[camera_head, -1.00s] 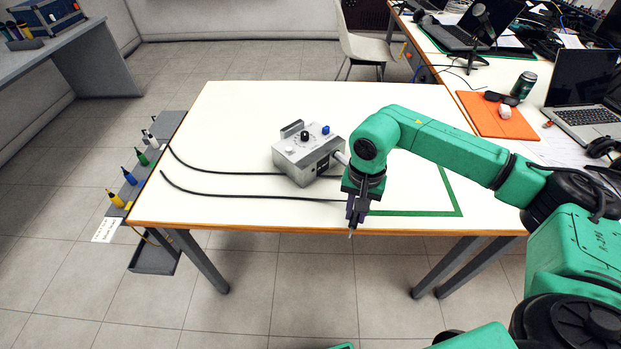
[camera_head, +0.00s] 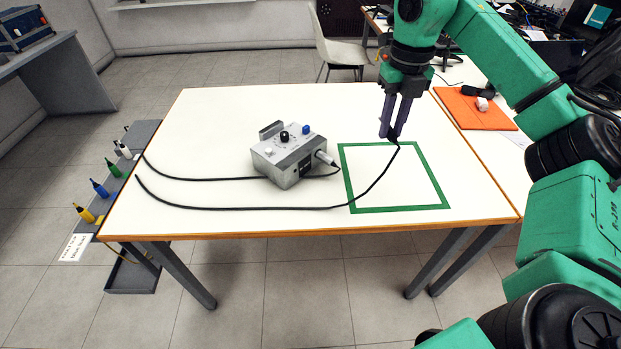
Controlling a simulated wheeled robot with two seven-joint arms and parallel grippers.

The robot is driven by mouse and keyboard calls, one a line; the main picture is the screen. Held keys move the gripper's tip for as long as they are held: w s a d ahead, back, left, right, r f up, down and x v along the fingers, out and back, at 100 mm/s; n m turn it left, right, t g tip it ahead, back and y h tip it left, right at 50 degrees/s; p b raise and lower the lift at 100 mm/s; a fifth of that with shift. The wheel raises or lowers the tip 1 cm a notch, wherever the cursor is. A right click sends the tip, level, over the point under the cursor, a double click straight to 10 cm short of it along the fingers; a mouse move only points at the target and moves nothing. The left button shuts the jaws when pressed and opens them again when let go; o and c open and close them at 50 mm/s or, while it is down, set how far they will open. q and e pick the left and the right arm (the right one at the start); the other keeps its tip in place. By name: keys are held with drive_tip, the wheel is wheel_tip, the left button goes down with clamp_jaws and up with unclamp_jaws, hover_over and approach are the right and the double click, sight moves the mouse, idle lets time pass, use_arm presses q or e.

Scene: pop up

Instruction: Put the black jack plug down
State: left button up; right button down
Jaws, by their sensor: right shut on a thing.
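My right gripper (camera_head: 391,135) is shut on the black jack plug (camera_head: 394,139) above the far part of the green square outline (camera_head: 397,208). The plug is small and mostly hidden by the fingers. Its black cable (camera_head: 374,186) hangs from the fingers and runs down across the square, then left over the white table. A grey metal box (camera_head: 288,160) with knobs stands left of the square. A silver plug (camera_head: 325,158) sits at the box's right side, with a second black cable. My left gripper is not in view.
The white table (camera_head: 222,115) is clear behind the box, and the inside of the green square is bare but for the cable. A grey rack (camera_head: 140,145) with several coloured plugs hangs at the left edge. An orange mat (camera_head: 470,112) lies at right.

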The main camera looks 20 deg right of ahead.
drive_tip(key=shift+s+d+r+m, duration=0.1)
drive_tip(key=shift+d+r+m, duration=0.15)
drive_tip(key=shift+r+m, duration=0.4)
use_arm(q)
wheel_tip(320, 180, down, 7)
drive_tip(key=b, duration=0.7)
use_arm(e)
hover_over(374, 197)
wheel_tip(374, 197, down, 10)
drive_tip(key=r, duration=0.1)
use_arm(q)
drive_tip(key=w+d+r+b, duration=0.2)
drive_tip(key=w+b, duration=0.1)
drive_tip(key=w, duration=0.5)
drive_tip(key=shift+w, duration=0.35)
use_arm(e)
wheel_tip(374, 197, down, 12)
drive_tip(key=shift+r, duration=0.25)
drive_tip(key=c, duration=0.8)
unclamp_jaws()
drive_tip(key=shift+f, duration=0.15)
drive_tip(key=shift+o, duration=0.2)
